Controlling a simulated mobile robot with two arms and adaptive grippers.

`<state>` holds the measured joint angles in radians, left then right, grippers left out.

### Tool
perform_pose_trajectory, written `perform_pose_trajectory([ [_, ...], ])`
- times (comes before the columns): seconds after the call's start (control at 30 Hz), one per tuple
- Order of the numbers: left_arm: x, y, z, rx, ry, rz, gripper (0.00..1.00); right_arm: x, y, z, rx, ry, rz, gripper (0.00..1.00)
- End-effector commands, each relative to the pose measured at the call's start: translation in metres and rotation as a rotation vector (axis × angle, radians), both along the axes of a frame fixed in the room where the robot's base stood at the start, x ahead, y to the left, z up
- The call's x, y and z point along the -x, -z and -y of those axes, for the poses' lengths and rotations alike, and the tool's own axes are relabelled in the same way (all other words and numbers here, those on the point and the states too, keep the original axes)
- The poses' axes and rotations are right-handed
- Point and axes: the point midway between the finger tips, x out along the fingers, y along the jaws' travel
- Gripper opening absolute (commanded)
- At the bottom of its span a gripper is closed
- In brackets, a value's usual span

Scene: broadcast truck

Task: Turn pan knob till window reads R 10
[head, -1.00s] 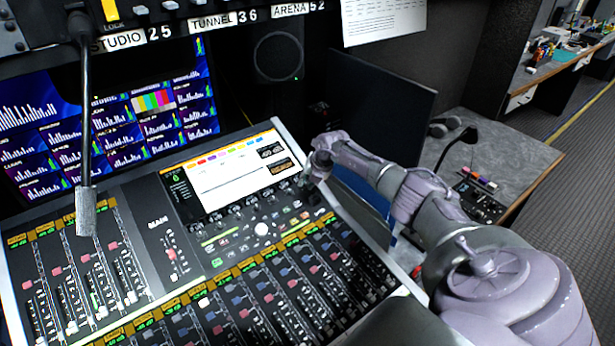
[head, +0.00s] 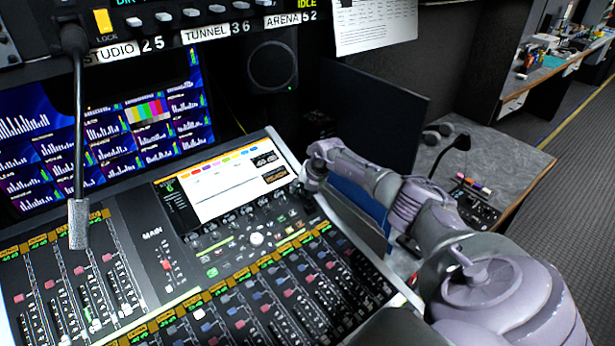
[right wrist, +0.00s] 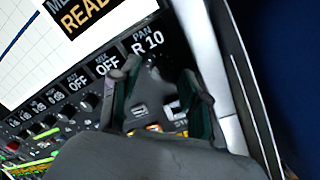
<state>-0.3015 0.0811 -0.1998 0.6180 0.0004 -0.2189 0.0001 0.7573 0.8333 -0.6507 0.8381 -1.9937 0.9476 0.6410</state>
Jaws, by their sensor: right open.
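The pan window (right wrist: 149,44) is in the right wrist view, at the console screen's edge. It reads R 10 under the word PAN. My right gripper (right wrist: 158,82) is open just below this window, its two fingers apart over the dark panel. I cannot clearly make out the pan knob; the fingers and the gripper body cover that spot. In the head view my right gripper (head: 313,178) is low at the right edge of the mixing console's screen (head: 222,187), its fingertips too small to read there. My left gripper is not in view.
Rows of small knobs and faders (head: 235,312) fill the console left of and below my right gripper. A gooseneck microphone (head: 79,222) hangs in front at the left. A dark monitor panel (head: 375,110) stands behind my right arm. A grey side desk (head: 495,165) is at the right.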

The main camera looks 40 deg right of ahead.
Motion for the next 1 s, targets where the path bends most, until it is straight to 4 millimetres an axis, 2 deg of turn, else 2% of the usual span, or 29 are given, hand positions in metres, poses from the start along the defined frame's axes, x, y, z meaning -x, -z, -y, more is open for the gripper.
perform_pose_trajectory([
  [0.17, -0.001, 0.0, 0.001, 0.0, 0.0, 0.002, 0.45, 0.013, -0.023, 0.002, 0.006, -0.004, 0.0, 0.46],
  [0.4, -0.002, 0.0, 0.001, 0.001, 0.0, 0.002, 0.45, 0.036, -0.07, 0.003, 0.006, -0.002, 0.0, 0.46],
  [0.53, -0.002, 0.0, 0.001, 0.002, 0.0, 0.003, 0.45, 0.046, -0.088, 0.002, 0.003, -0.001, 0.0, 0.46],
  [0.7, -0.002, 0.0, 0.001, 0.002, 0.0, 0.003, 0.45, 0.052, -0.1, 0.002, 0.002, 0.0, 0.0, 0.46],
  [1.0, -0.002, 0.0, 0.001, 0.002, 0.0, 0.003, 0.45, 0.053, -0.102, 0.001, 0.001, 0.0, -0.001, 0.46],
])
